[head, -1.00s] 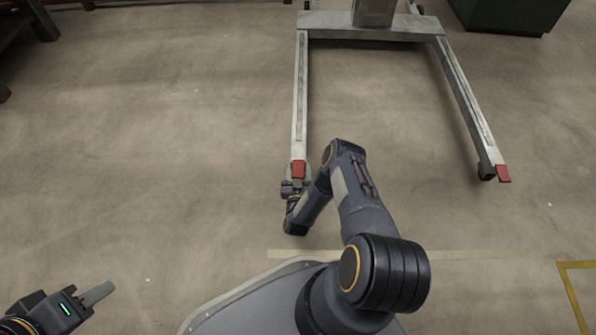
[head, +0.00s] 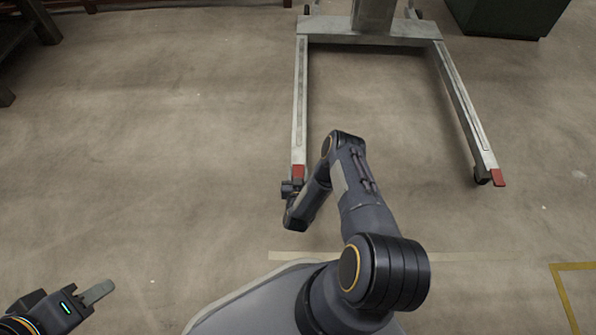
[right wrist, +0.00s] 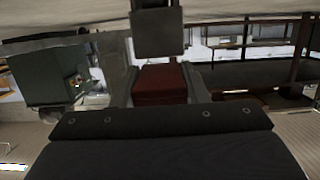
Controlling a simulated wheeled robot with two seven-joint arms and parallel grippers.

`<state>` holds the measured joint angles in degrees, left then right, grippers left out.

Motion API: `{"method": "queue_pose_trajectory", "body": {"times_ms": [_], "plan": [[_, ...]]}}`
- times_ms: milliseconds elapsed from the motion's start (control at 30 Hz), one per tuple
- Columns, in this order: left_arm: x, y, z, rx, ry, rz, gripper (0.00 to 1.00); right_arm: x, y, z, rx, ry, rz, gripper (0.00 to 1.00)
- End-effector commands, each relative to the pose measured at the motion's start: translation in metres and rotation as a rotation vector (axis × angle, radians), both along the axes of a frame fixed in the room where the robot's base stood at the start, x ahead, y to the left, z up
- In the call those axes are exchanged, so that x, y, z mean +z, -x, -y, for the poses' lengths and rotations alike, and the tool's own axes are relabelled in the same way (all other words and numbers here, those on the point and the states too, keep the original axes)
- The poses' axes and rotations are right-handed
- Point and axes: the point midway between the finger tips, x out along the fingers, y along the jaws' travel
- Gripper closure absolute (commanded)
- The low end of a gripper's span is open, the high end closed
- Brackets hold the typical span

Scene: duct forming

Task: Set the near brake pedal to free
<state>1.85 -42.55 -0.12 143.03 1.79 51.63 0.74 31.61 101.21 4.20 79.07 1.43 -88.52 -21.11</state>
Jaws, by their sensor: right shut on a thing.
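A red brake pedal (head: 299,171) sits at the front end of the stand's left leg, next to my right gripper (head: 291,187). In the right wrist view the red pedal (right wrist: 160,84) lies between the two grey fingers, and my right gripper (right wrist: 160,92) is shut on it. The pedal's tilt is hard to tell. A second red pedal (head: 497,178) is at the end of the right leg, with no gripper near it. My left gripper (head: 97,292) is at the lower left, over bare floor; its finger gap does not show clearly.
The grey metal stand (head: 340,28) has two long legs with open floor between them. A dark green cabinet (head: 505,15) stands at the back right. A dark rack (head: 22,30) is at the upper left. Yellow tape (head: 562,290) marks the floor at the lower right.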

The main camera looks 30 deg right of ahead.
Motion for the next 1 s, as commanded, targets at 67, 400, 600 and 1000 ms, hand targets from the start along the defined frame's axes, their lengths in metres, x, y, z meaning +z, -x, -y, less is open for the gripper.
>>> {"method": "queue_pose_trajectory", "body": {"times_ms": [67, 400, 600, 1000], "plan": [[0.016, 0.0, 0.0, 0.0, 0.0, 0.0, 0.64, 0.01, 0.0, 0.0, 0.001, -0.033, -0.053, 1.0], [0.039, 0.0, 0.0, 0.0, 0.0, 0.0, 0.64, 0.017, -0.003, 0.001, 0.001, -0.153, -0.247, 1.0], [0.045, 0.0, 0.0, 0.0, 0.0, 0.0, 0.64, 0.018, -0.004, 0.002, 0.0, -0.192, -0.314, 1.0], [0.046, 0.0, 0.0, 0.0, 0.0, 0.0, 0.64, 0.017, -0.004, 0.003, 0.0, -0.212, -0.346, 1.0]]}}
